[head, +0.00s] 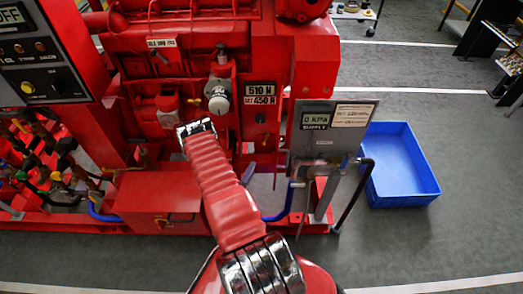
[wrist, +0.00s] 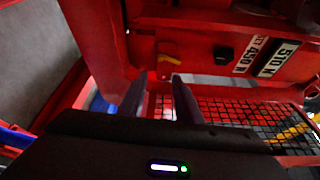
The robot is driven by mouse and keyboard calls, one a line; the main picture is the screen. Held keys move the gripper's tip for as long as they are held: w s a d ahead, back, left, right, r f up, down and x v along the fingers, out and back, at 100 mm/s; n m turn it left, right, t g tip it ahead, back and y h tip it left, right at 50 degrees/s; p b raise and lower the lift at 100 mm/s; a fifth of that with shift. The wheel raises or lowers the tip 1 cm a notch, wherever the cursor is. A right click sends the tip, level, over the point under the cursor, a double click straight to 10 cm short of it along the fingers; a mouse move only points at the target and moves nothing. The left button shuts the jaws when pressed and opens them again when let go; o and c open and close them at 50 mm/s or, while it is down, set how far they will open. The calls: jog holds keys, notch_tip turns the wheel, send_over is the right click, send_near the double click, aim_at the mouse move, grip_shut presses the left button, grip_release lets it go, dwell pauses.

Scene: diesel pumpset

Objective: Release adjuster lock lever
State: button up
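A yellow lever-like piece (wrist: 168,50) shows on the red machine in the wrist view, just beyond my fingertips; I cannot tell for sure that it is the lock lever. My gripper (wrist: 158,77) has its two dark fingers apart, with a gap between them and nothing seen held. The tips seem short of the yellow piece. The display panel (wrist: 270,57) reading 510 N and set 450 N lies to its right. The same panel (head: 260,94) shows in the head view. There my red arm reaches toward the machine and my gripper is not clearly visible.
A black knob (wrist: 223,55) sits between the yellow piece and the display. A black mesh guard (wrist: 240,112) lies below right in the wrist view.

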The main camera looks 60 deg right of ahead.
jog(key=shift+d, duration=0.15)
send_near(266, 140)
jog(key=d, duration=0.2)
jog(key=d+f, duration=0.2)
jog(key=d, duration=0.1)
jog(key=shift+w+d+f, duration=0.15)
jog(key=shift+w+d, duration=0.2)
jog(key=shift+d, duration=0.05)
jog(key=shift+c, duration=0.3)
grip_shut()
